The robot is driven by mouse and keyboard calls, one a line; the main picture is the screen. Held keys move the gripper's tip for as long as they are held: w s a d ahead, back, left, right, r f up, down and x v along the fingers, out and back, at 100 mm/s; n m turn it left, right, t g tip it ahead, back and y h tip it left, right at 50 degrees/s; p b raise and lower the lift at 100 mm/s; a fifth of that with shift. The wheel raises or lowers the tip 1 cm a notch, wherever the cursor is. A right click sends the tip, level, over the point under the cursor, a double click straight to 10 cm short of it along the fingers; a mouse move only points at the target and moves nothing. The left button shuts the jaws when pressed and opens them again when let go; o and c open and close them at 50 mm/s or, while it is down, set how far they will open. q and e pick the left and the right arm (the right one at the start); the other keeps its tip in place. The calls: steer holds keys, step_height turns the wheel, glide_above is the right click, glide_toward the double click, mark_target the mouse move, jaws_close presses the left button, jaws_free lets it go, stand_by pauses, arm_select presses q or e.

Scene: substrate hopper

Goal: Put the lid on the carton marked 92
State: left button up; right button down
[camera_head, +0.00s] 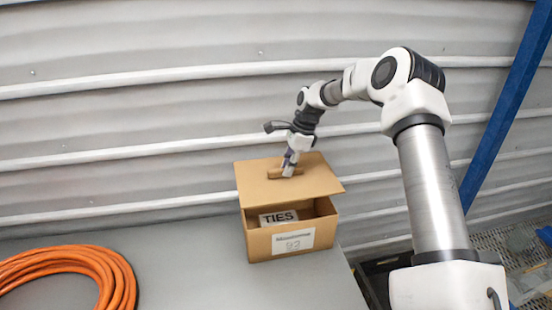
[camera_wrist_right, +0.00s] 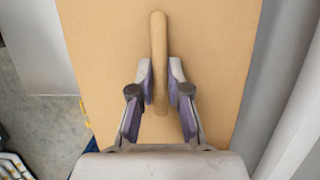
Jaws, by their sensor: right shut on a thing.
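The carton marked 92 (camera_head: 262,243) stands on the grey table, with a white label on its front. A label reading TIES (camera_head: 278,217) shows inside its open front gap. The flat brown lid (camera_head: 318,180) is above the carton, tilted, its front edge raised clear of the carton's rim. Whether its back edge touches the carton is hidden. My right gripper (camera_head: 290,168) is shut on the lid's bar handle. In the right wrist view the fingers (camera_wrist_right: 160,88) stand on both sides of the wooden handle (camera_wrist_right: 158,50), and the lid (camera_wrist_right: 100,60) fills most of the view. My left gripper is not in view.
A coil of orange hose (camera_head: 122,275) lies on the table (camera_head: 190,265) at the left. A corrugated metal wall (camera_head: 120,120) stands close behind. A blue post (camera_head: 505,105) is at the right, and the table's right edge is near the carton.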

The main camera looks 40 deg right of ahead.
mark_target(288, 180)
steer(key=shift+f, duration=0.5)
steer(key=f+b, duration=0.3)
steer(key=f, duration=0.1)
steer(key=shift+s+b, duration=0.2)
steer(key=shift+b, duration=0.2)
steer(key=shift+w+f+b, duration=0.1)
steer(key=shift+f+b, duration=0.25)
steer(key=shift+f, duration=0.65)
steer(key=shift+p, duration=0.8)
